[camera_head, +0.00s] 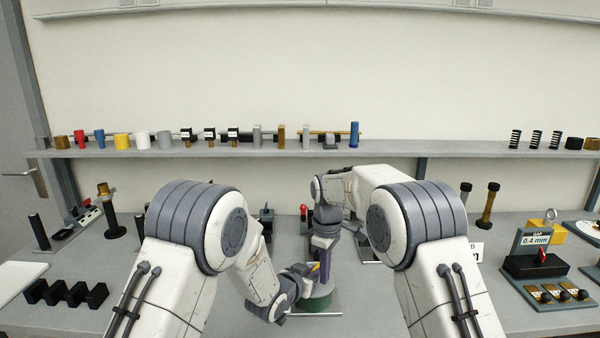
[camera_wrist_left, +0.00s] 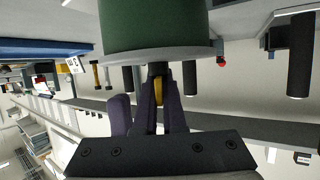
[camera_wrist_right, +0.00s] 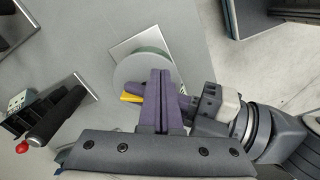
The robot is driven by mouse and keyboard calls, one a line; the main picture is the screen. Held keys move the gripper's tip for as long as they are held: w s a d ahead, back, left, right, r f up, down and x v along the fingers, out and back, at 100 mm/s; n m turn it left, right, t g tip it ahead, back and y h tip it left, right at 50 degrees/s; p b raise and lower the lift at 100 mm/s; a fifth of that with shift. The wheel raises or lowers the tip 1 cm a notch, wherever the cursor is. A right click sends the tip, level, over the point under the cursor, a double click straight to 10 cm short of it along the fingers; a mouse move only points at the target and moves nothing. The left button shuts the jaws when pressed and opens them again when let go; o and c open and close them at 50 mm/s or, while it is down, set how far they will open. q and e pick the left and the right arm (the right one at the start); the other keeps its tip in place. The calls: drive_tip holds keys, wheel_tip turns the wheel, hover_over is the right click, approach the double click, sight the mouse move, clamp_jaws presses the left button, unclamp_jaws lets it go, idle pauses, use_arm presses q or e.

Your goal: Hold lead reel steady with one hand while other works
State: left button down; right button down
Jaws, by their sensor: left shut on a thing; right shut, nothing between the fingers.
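The lead reel (camera_head: 318,303) is a green drum with a grey flange, standing on a pale square plate on the bench. The left wrist view shows its green side and flange (camera_wrist_left: 155,28) close up; the right wrist view shows its round grey top (camera_wrist_right: 138,68). My left gripper (camera_wrist_left: 158,95) is shut on a dark post with a yellow piece at the reel's flange; the fingers hide part of it. My right gripper (camera_wrist_right: 160,75) is shut and empty, fingers pointing down above the reel, close beside the left gripper (camera_head: 314,268). I cannot tell whether they touch.
A red-knobbed device (camera_head: 303,212) stands behind the reel. At the right are a "0.4 mm" stand (camera_head: 535,240) and a yellow block with a ring (camera_head: 548,229). Black blocks (camera_head: 65,292) lie at the left. A shelf (camera_head: 270,150) of small parts runs along the back.

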drive_tip(key=shift+w+a, duration=0.25)
idle(0.4)
drive_tip(key=shift+w+d, duration=0.15)
idle(0.4)
drive_tip(key=shift+w+d, duration=0.6)
drive_tip(key=shift+w, duration=0.3)
drive_tip(key=shift+w, duration=0.3)
drive_tip(key=shift+d, duration=0.1)
drive_tip(key=shift+d, duration=0.35)
wheel_tip(320, 180, up, 6)
idle(0.6)
